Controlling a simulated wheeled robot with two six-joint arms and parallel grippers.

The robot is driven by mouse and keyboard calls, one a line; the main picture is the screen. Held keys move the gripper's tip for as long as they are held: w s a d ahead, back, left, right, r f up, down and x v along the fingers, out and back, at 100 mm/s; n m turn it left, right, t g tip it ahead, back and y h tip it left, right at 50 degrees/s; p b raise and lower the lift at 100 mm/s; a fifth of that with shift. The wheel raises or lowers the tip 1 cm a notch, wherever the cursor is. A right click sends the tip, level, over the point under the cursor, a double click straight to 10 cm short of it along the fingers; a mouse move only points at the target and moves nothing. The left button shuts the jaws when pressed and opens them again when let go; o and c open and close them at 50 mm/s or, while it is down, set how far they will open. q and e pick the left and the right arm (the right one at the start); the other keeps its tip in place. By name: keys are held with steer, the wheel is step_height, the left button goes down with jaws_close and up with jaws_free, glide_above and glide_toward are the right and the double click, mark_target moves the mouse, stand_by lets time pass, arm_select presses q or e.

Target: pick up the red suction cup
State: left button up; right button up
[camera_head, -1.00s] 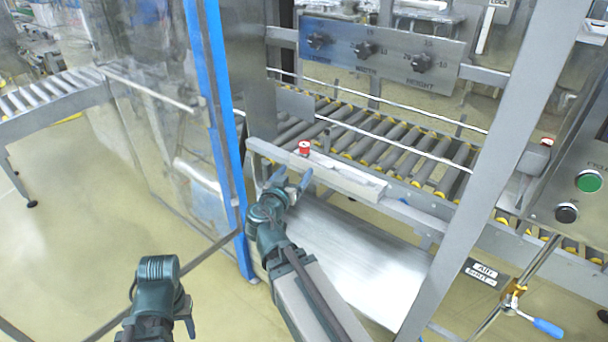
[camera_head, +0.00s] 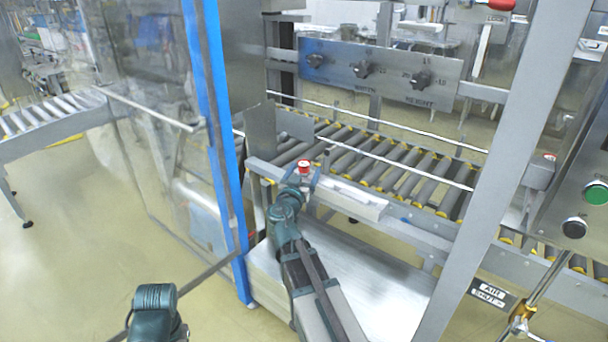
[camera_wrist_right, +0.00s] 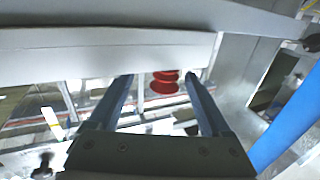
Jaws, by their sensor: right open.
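The red suction cup (camera_head: 304,167) sits at the left end of the pale ledge on the conveyor's near side. In the right wrist view the red suction cup (camera_wrist_right: 164,82) shows as stacked red rings between the far ends of my fingers. My right gripper (camera_head: 303,181) is open, with its fingers just in front of and around the cup. In the wrist view the right gripper (camera_wrist_right: 158,80) has a finger on each side of it, and I cannot tell whether they touch it. My left arm shows at the bottom, but its fingers are out of frame.
The roller conveyor (camera_head: 400,160) runs behind the ledge (camera_head: 350,198). A metal rail (camera_head: 400,130) crosses above it. A blue-edged clear panel (camera_head: 215,120) stands close left of my right arm. A slanted metal post (camera_head: 500,180) rises at the right.

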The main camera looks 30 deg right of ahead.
mark_target(306, 161)
steer(key=shift+w+a+x, duration=0.15)
steer(key=shift+x, duration=1.05)
steer(key=shift+w+a+x, duration=0.1)
steer(key=shift+w+x, duration=0.05)
steer(key=shift+x, duration=1)
steer(key=shift+w+d, duration=0.25)
steer(key=shift+d, duration=0.05)
steer(key=shift+c, duration=0.3)
jaws_close()
steer(key=shift+r, duration=0.15)
